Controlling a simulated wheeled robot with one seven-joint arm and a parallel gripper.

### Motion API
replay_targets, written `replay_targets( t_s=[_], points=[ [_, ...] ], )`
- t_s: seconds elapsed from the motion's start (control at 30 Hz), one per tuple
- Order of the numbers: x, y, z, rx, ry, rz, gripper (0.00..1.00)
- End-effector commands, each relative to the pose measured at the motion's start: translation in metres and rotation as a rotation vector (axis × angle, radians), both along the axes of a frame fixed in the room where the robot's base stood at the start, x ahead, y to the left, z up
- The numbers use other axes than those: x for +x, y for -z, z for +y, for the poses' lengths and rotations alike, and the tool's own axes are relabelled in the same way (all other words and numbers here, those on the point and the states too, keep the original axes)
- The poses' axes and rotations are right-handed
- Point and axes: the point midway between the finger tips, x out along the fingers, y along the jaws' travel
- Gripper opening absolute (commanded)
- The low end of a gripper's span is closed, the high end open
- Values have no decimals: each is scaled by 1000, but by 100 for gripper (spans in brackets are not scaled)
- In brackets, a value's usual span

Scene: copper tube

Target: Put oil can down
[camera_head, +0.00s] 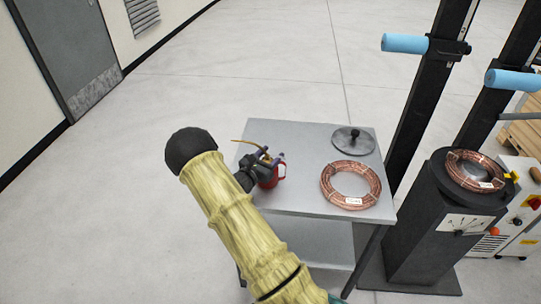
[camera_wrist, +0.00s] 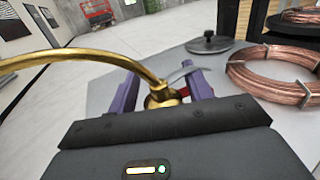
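The oil can (camera_head: 268,178) is red with a long curved brass spout. It is upright at the left part of the grey metal table (camera_head: 297,142). In the wrist view its brass spout and neck (camera_wrist: 163,95) show close up. My gripper (camera_head: 250,176) reaches it from the left. In the wrist view the purple fingers (camera_wrist: 160,92) are on both sides of the can's neck, and the gripper appears shut on the can. Its body is mostly hidden behind my gripper, so I cannot tell whether its base touches the table.
A copper tube coil (camera_head: 350,184) lies on the table's right part, with a dark round lid with a knob (camera_head: 353,141) behind it. Another coil (camera_head: 475,170) sits on a black stand (camera_head: 440,225) at right. Blue-handled posts (camera_head: 405,43) rise there. The table's middle is clear.

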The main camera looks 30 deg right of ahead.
Motion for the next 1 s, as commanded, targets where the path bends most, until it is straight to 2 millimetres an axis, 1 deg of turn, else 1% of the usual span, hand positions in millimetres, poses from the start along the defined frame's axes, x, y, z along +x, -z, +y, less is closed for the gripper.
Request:
replay_targets(
  t_s=[0.37,0.47,0.57,0.9,1.0],
  points=[
    [0,-3,0,0,1,0,57],
    [-2,-2,6,0,-2,0,57],
    [-9,-2,18,0,-3,0,57],
    [-41,-2,76,0,-3,0,57],
    [-49,-1,91,1,-3,1,57]
  ],
)
